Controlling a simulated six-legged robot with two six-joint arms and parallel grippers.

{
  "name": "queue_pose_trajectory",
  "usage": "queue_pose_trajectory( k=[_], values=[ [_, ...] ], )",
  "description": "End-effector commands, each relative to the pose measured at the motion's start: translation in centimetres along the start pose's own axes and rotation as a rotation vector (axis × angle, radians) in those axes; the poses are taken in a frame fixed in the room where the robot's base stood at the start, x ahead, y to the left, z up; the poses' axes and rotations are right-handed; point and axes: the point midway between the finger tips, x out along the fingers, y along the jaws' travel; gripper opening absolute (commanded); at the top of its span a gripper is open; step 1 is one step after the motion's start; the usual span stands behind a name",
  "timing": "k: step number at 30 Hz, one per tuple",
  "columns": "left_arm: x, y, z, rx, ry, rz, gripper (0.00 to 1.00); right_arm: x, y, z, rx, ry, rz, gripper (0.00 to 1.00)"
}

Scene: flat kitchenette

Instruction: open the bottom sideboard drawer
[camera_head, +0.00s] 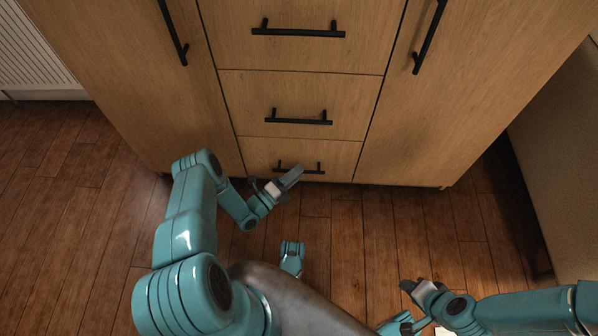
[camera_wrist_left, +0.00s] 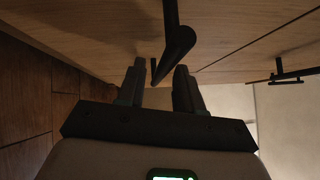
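The bottom drawer (camera_head: 253,154) is the lowest of the drawers in the middle of the wooden sideboard, and its front looks flush and closed. My right gripper (camera_head: 412,287) is low at the right, over the floor, away from the drawer.
The middle drawer (camera_head: 245,103) and the top drawer (camera_head: 300,55) are closed above. Doors flank them at left (camera_head: 120,80) and right (camera_head: 455,110). A radiator (camera_head: 35,50) is at far left. Wooden floor (camera_head: 60,180) lies clear to the left.

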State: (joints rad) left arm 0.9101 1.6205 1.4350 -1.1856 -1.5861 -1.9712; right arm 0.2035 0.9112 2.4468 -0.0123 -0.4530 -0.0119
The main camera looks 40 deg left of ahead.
Motion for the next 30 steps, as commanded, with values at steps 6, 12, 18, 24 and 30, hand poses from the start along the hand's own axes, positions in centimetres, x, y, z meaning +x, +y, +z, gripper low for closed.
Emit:
queue_pose_trajectory(
  k=[6, 12, 18, 24, 30],
  values=[
    [1.6, 0.0, 0.0, 0.001, -0.001, -0.001, 0.35, 0.3, 0.1, -0.2, -0.002, 0.007, 0.0, 0.43],
    [1.7, 0.0, 0.0, 0.0, -0.001, 0.0, 0.35, 0.3, 0.1, -0.2, -0.002, 0.008, 0.0, 0.43],
    [1.6, 0.0, 0.0, 0.0, -0.001, 0.0, 0.0, 0.3, 0.1, -0.2, -0.002, 0.008, 0.0, 0.43],
    [1.6, 0.0, 0.0, 0.0, -0.001, 0.0, 0.0, 0.3, 0.1, -0.2, -0.002, 0.008, 0.0, 0.43],
    [1.2, -0.2, -0.3, -0.002, -0.001, 0.001, 0.0, -0.1, 0.0, -0.1, -0.001, 0.002, 0.0, 0.43]
  ],
)
